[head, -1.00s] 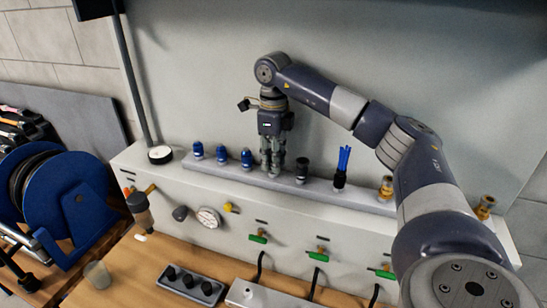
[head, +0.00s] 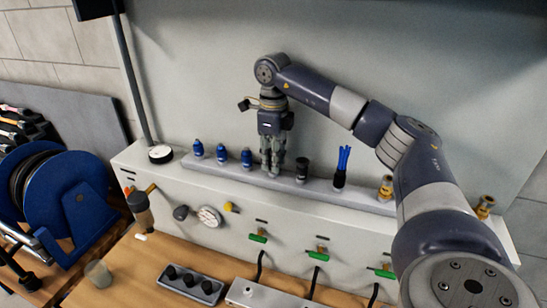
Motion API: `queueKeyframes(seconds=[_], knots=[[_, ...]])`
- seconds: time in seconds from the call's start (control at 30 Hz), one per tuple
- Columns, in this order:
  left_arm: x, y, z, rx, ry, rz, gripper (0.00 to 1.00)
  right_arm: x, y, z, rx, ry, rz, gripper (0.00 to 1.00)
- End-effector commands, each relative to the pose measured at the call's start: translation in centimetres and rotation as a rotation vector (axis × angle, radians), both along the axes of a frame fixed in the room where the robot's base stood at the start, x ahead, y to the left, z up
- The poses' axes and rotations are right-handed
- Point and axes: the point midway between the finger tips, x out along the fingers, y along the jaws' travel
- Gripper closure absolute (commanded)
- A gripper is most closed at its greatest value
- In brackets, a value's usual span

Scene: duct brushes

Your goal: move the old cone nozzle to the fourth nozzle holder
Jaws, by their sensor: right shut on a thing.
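A long grey rail (head: 226,168) on the white ledge holds a row of nozzles and brushes. My right gripper (head: 272,172) points straight down at the rail, between the third blue nozzle (head: 246,158) and a black nozzle (head: 302,170). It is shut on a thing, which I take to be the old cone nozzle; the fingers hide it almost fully. I cannot tell whether it is seated in a holder or just above one. My left gripper is not in view.
Two more blue nozzles (head: 221,153) stand at the rail's left. Right of the black nozzle are a blue-bristled brush (head: 342,166) and a brass fitting (head: 386,187).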

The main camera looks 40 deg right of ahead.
Motion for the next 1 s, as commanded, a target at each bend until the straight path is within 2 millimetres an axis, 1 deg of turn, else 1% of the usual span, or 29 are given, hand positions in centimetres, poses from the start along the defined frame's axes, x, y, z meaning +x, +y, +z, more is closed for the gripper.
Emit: queueKeyframes(seconds=[0.5,0.53,0.57,0.6,0.63,0.9,1.0], knots=[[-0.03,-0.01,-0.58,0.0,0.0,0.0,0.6,0.0,0.0,-1.04,0.0,0.0,0.0,1.0],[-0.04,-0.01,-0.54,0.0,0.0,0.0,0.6,0.0,0.0,-0.98,0.0,0.0,0.0,0.71],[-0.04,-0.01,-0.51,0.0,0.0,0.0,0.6,0.0,0.0,-0.95,0.0,0.0,0.0,0.64],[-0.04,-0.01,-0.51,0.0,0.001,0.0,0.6,0.0,0.0,-0.95,0.0,0.0,0.0,0.55],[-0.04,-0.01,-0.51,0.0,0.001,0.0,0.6,0.0,0.0,-0.95,0.0,0.0,0.0,0.52],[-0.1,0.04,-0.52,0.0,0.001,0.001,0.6,0.0,0.0,-0.96,0.0,0.0,0.0,0.52],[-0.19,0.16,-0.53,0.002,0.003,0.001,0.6,0.03,0.0,-0.68,0.0,-0.001,0.0,0.52]])
